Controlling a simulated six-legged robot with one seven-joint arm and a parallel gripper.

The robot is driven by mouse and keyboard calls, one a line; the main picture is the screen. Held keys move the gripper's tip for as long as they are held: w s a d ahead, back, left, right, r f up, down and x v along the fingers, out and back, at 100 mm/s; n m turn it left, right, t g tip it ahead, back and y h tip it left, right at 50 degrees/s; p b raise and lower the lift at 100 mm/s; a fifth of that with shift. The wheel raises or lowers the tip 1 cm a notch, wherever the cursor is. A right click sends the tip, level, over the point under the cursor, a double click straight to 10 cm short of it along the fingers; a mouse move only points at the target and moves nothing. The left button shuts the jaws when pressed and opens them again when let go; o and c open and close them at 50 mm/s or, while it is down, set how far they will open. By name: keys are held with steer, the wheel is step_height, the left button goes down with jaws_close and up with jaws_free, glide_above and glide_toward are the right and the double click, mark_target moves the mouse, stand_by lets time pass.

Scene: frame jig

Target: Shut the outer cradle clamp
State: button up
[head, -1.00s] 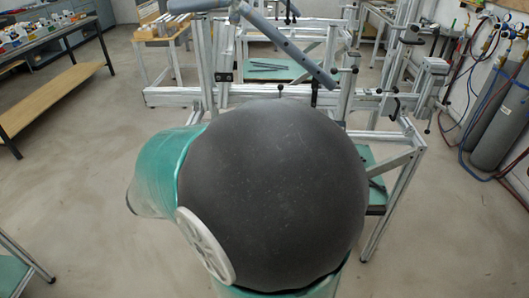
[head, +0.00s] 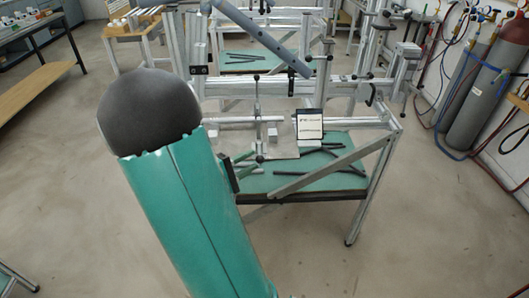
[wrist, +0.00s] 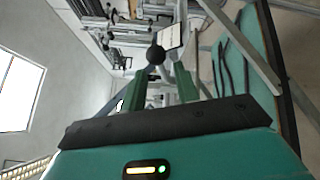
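An aluminium frame jig (head: 350,122) stands ahead with several black-knobbed clamps. My gripper (head: 245,165) is just left of this knob in the head view, partly hidden by my arm. In the wrist view my gripper (wrist: 162,82) has its two green fingers apart, with a black ball knob (wrist: 155,55) beyond and between the tips. No contact is visible.
A green-topped table (head: 310,183) with dark bars lies below the jig. A small white placard (head: 310,123) stands right of the rod. A slanted grey tube (head: 262,38) rests higher up. Gas cylinders (head: 475,95) stand at the right wall. The floor in front is clear.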

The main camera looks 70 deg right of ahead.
mark_target(260, 153)
steer(key=x, duration=0.6)
steer(key=shift+s+d, duration=0.1)
steer(key=shift+d, duration=0.2)
jaws_close()
